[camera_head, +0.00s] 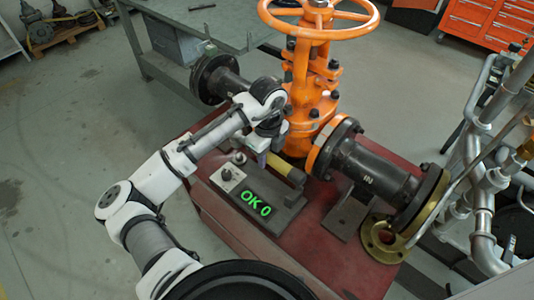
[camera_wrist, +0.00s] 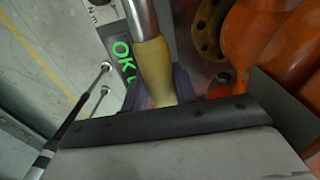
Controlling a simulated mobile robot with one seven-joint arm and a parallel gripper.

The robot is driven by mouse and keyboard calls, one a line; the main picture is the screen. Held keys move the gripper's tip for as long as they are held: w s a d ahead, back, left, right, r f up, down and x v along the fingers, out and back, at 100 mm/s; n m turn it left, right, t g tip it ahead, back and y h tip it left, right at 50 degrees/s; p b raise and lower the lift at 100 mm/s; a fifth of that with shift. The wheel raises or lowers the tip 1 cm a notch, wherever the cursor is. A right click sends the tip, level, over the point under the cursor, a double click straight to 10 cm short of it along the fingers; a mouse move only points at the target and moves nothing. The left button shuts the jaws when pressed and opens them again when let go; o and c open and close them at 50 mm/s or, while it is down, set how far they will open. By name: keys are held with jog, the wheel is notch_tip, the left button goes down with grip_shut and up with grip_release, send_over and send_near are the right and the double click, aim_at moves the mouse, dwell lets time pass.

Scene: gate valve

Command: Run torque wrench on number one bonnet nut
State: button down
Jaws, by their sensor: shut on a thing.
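The orange gate valve (camera_head: 318,65) stands on a red bench, with dark bonnet nuts (camera_head: 313,113) around its flange. A tool with a yellow handle (camera_head: 285,168), which looks like the torque wrench, lies over a grey console beside the valve. The wrist view shows its yellow grip (camera_wrist: 152,66) and silver shaft (camera_wrist: 142,18). My gripper (camera_head: 264,154) is low over the console. In the wrist view my purple fingers (camera_wrist: 158,88) are shut on the yellow grip. The wrench's far end is hidden, and I cannot tell which nut is number one.
The grey console display (camera_head: 256,203) reads "OK 0" in green. Dark flanged pipes (camera_head: 375,170) leave the valve on both sides. The orange handwheel (camera_head: 318,20) overhangs the bonnet. Silver piping (camera_head: 480,185) stands at the right. Open floor lies at the left.

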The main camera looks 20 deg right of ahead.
jog(key=shift+f+b, duration=2.35)
jog(key=shift+f, duration=1.15)
jog(key=c, duration=1.1)
grip_release()
jog(key=shift+o, duration=0.4)
jog(key=shift+f, duration=0.1)
notch_tip(320, 180, up, 14)
jog(key=shift+d+r, duration=0.1)
